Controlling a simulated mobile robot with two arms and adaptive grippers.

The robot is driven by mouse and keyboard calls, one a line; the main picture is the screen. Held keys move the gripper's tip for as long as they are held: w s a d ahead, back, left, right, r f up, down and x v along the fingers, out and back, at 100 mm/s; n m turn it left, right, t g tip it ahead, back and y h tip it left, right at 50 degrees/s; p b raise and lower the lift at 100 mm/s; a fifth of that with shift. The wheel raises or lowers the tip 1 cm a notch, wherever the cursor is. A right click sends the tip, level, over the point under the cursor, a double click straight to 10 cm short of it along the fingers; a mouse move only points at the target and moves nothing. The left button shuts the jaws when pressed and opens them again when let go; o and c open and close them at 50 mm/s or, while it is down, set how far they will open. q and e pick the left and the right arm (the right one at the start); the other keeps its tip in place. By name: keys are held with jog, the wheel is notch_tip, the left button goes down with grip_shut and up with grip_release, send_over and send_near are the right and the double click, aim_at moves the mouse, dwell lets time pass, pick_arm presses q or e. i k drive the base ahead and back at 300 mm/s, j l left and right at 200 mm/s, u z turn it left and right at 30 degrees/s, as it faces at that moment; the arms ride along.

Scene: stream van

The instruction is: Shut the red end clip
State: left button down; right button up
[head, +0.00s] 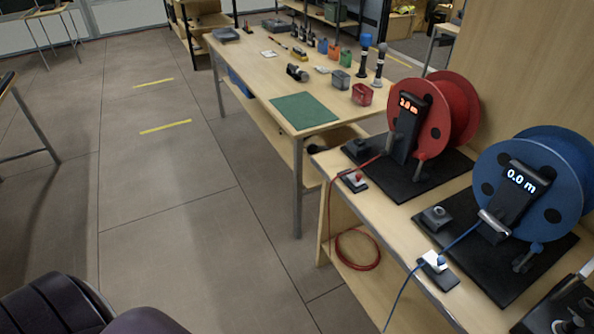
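The red end clip (355,181) is a small dark plate with a pale top and a red part, at the left edge of the reel bench. A red cable (372,162) runs from the red reel (432,130) to this clip, then drops over the bench edge into a loose coil (357,264) below. The reel's display reads 2.0 m. The clip is too small to tell whether it is open or shut. Neither of my grippers is in view.
The blue reel (505,200), reading 0.0 m, stands nearer, with its blue cable passing over a similar clip (438,264). Behind is a workbench (255,80) with a green mat (303,111), bins and tools. The floor left of the benches is mostly clear.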

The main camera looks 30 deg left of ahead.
aim_at(356, 179)
jog(key=u, duration=0.5)
jog(key=l+u, duration=0.5)
jog(key=u, duration=0.25)
jog(key=k, duration=0.05)
